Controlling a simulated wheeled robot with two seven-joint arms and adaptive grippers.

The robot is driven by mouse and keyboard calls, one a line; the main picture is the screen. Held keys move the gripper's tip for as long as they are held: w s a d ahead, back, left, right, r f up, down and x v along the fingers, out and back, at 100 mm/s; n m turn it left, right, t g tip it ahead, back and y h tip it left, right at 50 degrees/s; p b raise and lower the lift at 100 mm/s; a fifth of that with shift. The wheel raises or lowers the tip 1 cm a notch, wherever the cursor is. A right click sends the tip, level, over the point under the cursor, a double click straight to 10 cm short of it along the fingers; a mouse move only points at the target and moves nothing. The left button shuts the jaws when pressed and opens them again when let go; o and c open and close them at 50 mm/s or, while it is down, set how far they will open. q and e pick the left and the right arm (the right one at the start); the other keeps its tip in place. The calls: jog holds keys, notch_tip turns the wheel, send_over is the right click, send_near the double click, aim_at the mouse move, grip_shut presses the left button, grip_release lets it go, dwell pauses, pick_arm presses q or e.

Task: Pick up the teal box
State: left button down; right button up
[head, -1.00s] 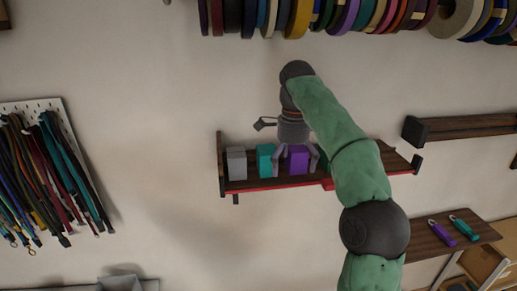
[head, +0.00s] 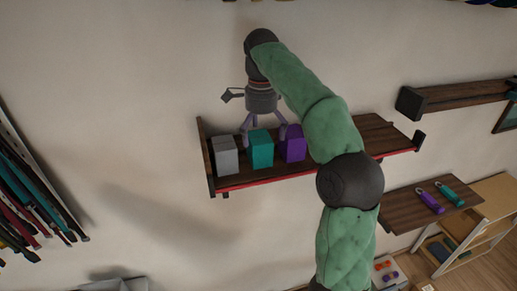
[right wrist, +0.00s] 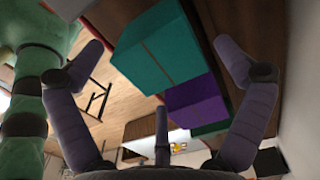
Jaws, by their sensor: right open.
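The teal box (head: 261,153) stands upright on the wall shelf (head: 350,146), between a grey box (head: 225,158) and a purple box (head: 293,143). My right gripper (head: 264,134) is above the teal box, one finger toward each side of it. In the right wrist view the teal box (right wrist: 165,45) fills the space between the spread fingers of the right gripper (right wrist: 160,58). The fingers are open; I cannot tell whether they touch it. My left gripper is not in view.
The purple box (right wrist: 196,100) sits close beside the teal one, and the grey box is near on the other side. A lower shelf (head: 405,210) at right holds a purple tool (head: 429,201) and a teal tool (head: 450,194).

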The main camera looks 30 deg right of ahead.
jog(key=shift+w+a+f, duration=0.1)
jog(key=shift+f, duration=1.1)
jog(key=shift+w+a+f, duration=0.1)
jog(key=shift+f, duration=1.1)
jog(key=c, duration=1.5)
